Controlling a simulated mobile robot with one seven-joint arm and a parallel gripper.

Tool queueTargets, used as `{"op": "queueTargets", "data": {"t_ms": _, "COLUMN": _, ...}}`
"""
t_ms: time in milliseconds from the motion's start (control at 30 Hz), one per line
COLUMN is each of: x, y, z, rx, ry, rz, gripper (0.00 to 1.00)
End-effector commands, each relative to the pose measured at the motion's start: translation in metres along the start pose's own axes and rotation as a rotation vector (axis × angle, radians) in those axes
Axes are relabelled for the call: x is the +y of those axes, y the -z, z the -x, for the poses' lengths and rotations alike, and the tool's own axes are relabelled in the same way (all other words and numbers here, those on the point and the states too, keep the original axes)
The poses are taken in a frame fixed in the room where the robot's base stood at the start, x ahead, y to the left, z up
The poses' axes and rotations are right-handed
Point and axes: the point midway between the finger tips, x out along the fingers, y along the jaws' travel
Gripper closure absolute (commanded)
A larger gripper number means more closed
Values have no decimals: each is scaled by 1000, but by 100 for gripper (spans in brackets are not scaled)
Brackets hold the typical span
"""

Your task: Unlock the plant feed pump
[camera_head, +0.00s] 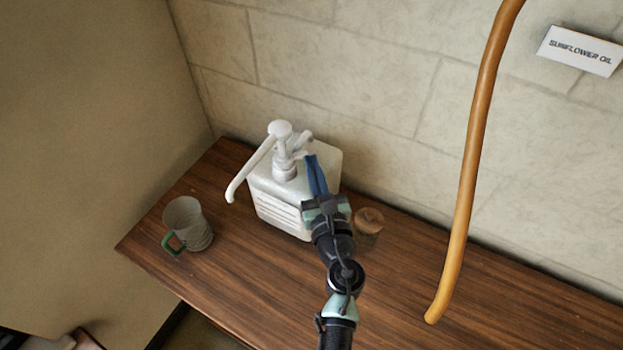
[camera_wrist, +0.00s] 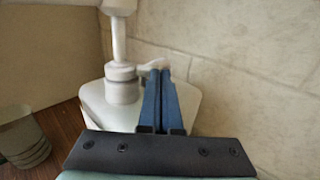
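The plant feed pump is a white, square-bodied container (camera_head: 280,207) on the wooden table, with a white pump head (camera_head: 280,129) and a long spout pointing to the lower left. No label on it is readable. It also shows in the wrist view (camera_wrist: 113,117). A small white lever (camera_wrist: 150,67) sticks out from the pump's collar (camera_wrist: 121,80). My gripper (camera_head: 311,158) reaches over the container's right side. Its blue fingers (camera_wrist: 158,75) are close together, with their tips at the lever. The tips hide part of the lever, and I cannot tell whether it is between them.
A grey mug (camera_head: 187,221) with a green handle stands left of the pump. A small brown-topped jar (camera_head: 368,222) stands close to my gripper's right. A long orange-brown spout (camera_head: 466,190) hangs at the right. A "SUNFLOWER OIL" sign (camera_head: 580,51) is on the wall behind.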

Motion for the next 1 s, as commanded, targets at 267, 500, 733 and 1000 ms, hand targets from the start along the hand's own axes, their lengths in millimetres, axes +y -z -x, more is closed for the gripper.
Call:
{"op": "queueTargets", "data": {"t_ms": 267, "x": -6, "y": 2, "z": -14, "rx": 0, "ry": -129, "rz": 1, "gripper": 100}}
{"op": "queueTargets", "data": {"t_ms": 500, "x": -9, "y": 1, "z": -24, "rx": 0, "ry": -124, "rz": 1, "gripper": 100}}
{"op": "queueTargets", "data": {"t_ms": 733, "x": -9, "y": 0, "z": -24, "rx": 0, "ry": -123, "rz": 0, "gripper": 100}}
{"op": "queueTargets", "data": {"t_ms": 1000, "x": -12, "y": 1, "z": -1, "rx": 1, "ry": -119, "rz": -2, "gripper": 100}}
